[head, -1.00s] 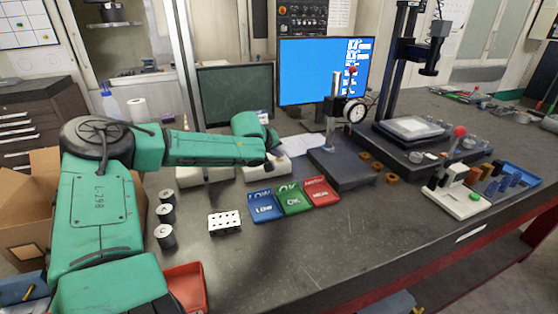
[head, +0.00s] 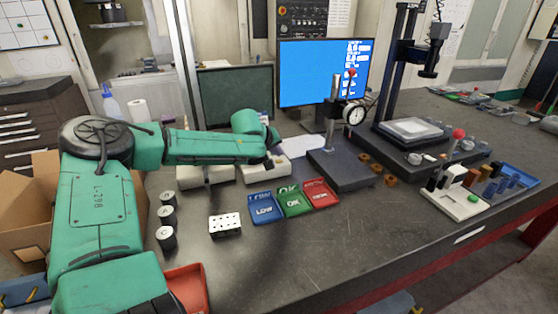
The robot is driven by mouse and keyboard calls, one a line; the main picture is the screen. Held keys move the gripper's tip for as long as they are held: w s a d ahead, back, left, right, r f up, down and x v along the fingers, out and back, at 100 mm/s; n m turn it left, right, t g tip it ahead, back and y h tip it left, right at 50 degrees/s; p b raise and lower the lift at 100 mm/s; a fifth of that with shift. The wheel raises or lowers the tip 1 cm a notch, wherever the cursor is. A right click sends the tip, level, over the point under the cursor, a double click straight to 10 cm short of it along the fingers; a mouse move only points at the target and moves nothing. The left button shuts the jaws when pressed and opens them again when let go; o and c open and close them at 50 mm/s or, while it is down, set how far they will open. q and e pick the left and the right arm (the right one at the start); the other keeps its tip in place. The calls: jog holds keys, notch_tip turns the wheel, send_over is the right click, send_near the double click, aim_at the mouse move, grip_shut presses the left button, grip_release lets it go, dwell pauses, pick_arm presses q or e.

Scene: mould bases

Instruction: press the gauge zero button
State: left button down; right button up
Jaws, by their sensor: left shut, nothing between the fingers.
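The dial gauge (head: 354,113) has a round white face and is held on a stand with a dark block base (head: 343,168). I cannot make out a zero button on it. A green button (head: 473,199) shows on a white fixture (head: 452,203) with a red-ball lever at the right; I cannot tell whether it belongs to the gauge. My left gripper (head: 272,163) is shut and empty, partly hidden by its own wrist. It is at a white box (head: 266,172), left of the gauge stand; I cannot tell whether they touch. My right gripper is out of view.
Blue (head: 264,208), green (head: 293,201) and red (head: 322,193) bins stand in front of the stand. A white block with holes (head: 225,224) and dark cylinders (head: 166,238) are at the left. A monitor (head: 322,70) stands behind. The front middle of the bench is clear.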

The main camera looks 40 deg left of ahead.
pick_arm(q)
jog(key=shift+r+p, duration=2.2)
jog(key=shift+r, duration=0.35)
jog(key=shift+f, duration=0.1)
